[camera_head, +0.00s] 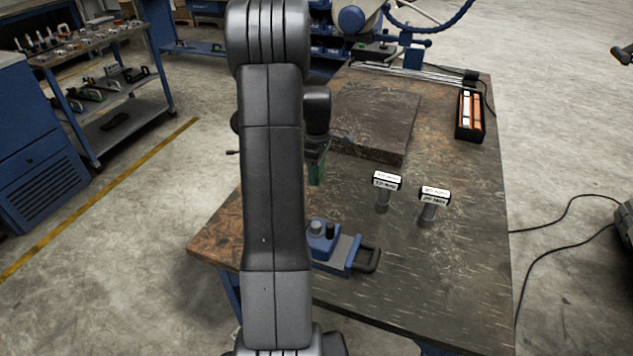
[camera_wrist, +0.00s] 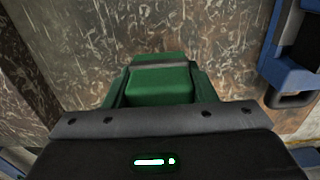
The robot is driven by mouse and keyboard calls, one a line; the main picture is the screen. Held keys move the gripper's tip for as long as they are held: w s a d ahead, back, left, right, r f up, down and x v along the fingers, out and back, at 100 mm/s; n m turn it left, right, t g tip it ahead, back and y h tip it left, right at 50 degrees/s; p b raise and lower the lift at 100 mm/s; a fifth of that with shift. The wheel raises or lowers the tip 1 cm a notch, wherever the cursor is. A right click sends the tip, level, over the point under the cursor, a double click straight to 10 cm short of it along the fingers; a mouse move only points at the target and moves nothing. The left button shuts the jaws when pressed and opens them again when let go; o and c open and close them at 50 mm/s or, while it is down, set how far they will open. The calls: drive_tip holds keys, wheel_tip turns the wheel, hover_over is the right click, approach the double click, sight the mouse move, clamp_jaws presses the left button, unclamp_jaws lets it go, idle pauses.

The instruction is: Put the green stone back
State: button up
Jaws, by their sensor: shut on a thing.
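In the head view my arm hides part of the gripper, and stone and jaws are hard to tell apart there. A black open case (camera_head: 470,116) stands at the table's far right.
The scratched table (camera_head: 440,260) has a thick dark slab (camera_head: 372,122) at the back. Two posts with white labelled tops (camera_head: 387,180) (camera_head: 435,192) stand right of centre. A blue device with a black handle (camera_head: 340,247) sits near the front. The right front is clear.

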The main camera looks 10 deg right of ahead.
drive_tip(key=shift+f, duration=2.1)
drive_tip(key=shift+f, duration=0.1)
drive_tip(key=o, duration=0.9)
drive_tip(key=shift+o, duration=0.2)
wheel_tip(320, 180, up, 12)
drive_tip(key=shift+r, duration=0.15)
drive_tip(key=shift+f, duration=4.25)
